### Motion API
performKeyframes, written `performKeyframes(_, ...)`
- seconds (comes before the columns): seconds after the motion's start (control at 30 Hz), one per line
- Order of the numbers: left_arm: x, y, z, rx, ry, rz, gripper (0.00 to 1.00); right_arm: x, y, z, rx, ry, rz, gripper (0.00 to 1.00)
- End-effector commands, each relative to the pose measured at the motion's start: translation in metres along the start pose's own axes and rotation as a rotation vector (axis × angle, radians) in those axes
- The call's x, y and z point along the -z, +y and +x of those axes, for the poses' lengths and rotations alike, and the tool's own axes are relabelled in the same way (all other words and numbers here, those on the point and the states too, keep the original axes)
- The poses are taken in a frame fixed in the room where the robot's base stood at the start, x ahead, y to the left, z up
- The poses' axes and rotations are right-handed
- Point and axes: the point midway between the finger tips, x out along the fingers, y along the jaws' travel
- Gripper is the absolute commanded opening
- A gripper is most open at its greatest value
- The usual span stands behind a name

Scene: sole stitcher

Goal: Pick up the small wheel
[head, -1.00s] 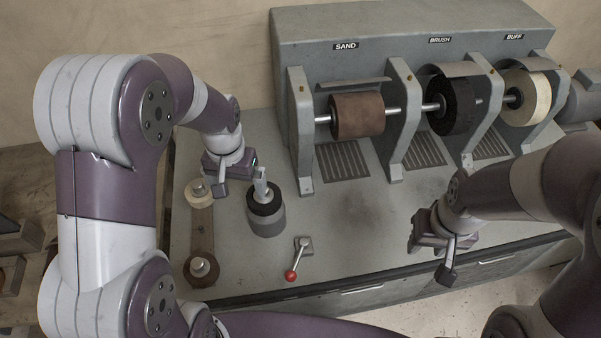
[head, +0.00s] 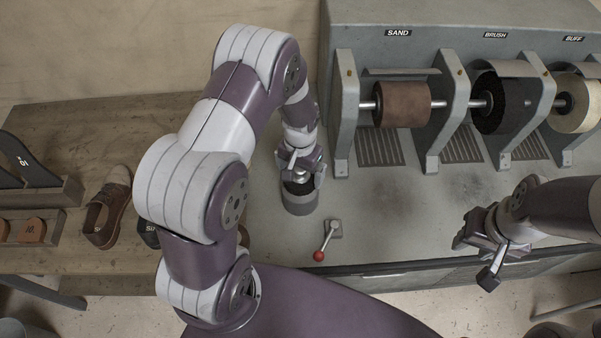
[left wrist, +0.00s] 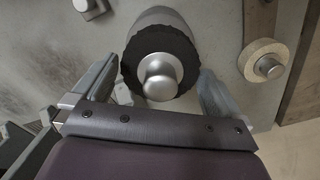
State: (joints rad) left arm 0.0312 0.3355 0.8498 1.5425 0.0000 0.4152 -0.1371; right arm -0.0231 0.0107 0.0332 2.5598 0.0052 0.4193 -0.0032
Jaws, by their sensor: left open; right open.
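A small black wheel with a silver knob sits on a grey cylindrical post (head: 299,206) on the bench. In the left wrist view the black wheel (left wrist: 133,52) lies between the two fingers of my open left gripper (left wrist: 160,72), the knob (left wrist: 160,78) in the middle. I cannot tell whether the fingers touch it. In the head view my left gripper (head: 301,166) is right over the post and partly hides the wheel. A small cream wheel (left wrist: 256,60) with a knob is on a brown board in the left wrist view. My right gripper (head: 482,243) is open and empty above the bench's front edge.
A red-knobbed lever (head: 319,256) stands in front of the post. Behind is the machine (head: 360,35) with sand, brush and buff wheels. A brown shoe (head: 108,212) and a rack (head: 40,218) are on the wooden table (head: 110,130) at left.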

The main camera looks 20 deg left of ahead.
Motion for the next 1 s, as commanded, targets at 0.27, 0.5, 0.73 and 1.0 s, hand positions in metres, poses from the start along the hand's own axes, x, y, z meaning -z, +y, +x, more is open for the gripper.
performKeyframes(0.27, 0.000, 0.000, 0.003, 0.000, 0.002, -0.001, 0.87, 0.000, 0.000, 0.000, 0.000, -0.001, 0.000, 0.43)
performKeyframes(0.5, 0.001, 0.000, 0.002, 0.000, 0.003, -0.001, 0.53, 0.000, 0.000, 0.000, 0.000, -0.001, 0.000, 0.43)
performKeyframes(0.73, 0.001, 0.000, -0.004, 0.001, 0.004, -0.001, 0.53, -0.001, 0.000, 0.003, 0.000, 0.000, 0.000, 0.43)
performKeyframes(1.0, 0.004, 0.012, -0.043, 0.001, 0.006, 0.004, 0.53, -0.002, 0.000, 0.017, 0.000, -0.001, 0.000, 0.43)
